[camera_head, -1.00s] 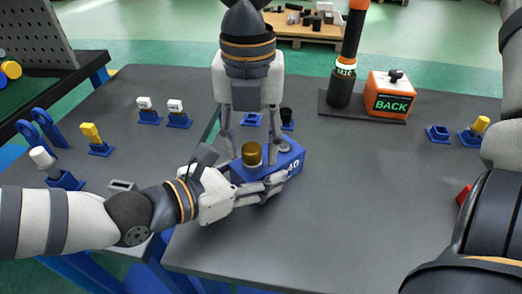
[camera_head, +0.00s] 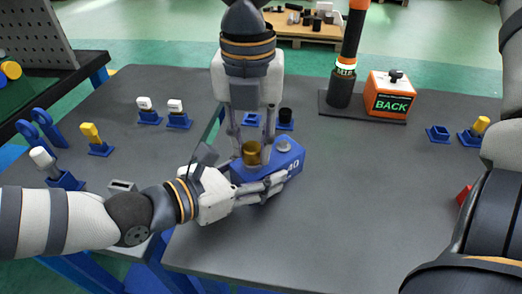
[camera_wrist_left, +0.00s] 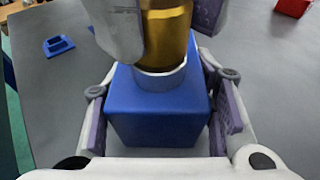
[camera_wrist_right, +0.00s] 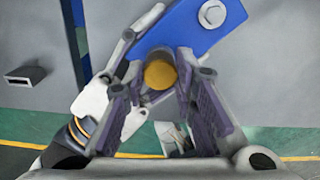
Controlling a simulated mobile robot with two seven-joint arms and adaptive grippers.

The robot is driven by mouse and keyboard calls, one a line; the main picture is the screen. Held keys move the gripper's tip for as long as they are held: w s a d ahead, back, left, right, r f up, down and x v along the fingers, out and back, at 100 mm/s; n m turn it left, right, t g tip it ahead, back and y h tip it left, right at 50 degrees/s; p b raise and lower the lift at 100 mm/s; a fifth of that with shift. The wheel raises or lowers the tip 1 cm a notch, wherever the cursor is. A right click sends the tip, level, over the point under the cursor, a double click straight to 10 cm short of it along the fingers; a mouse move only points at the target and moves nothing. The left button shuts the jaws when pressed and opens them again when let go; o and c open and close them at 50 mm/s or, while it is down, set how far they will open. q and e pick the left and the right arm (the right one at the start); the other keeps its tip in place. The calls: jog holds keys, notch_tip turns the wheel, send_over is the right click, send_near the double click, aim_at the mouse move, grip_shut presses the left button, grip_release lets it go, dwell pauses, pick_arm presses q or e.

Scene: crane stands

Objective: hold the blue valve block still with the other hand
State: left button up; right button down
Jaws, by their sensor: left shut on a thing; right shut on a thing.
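The blue valve block (camera_head: 268,161) lies on the grey table with a brass cap (camera_head: 251,155) and a grey bolt head (camera_head: 284,146) on top. My left gripper (camera_head: 277,185) is shut on the block at its near side. In the left wrist view, the block (camera_wrist_left: 155,122) sits between its pads. My right gripper (camera_head: 252,146) reaches down from above and is shut on the brass cap. In the right wrist view, the cap (camera_wrist_right: 160,73) is between its fingers. The right fingers hide part of the block.
An orange BACK box (camera_head: 390,96) and a dark post (camera_head: 343,85) stand at the back right. Several small blue stands with white or yellow pieces are at the left, such as the yellow piece (camera_head: 91,133). A red piece (camera_head: 464,195) lies at the right. The table's middle right is clear.

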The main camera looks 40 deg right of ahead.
jog(key=n, duration=0.5)
jog(key=shift+r, duration=0.1)
jog(key=n, duration=0.5)
jog(key=shift+n, duration=0.4)
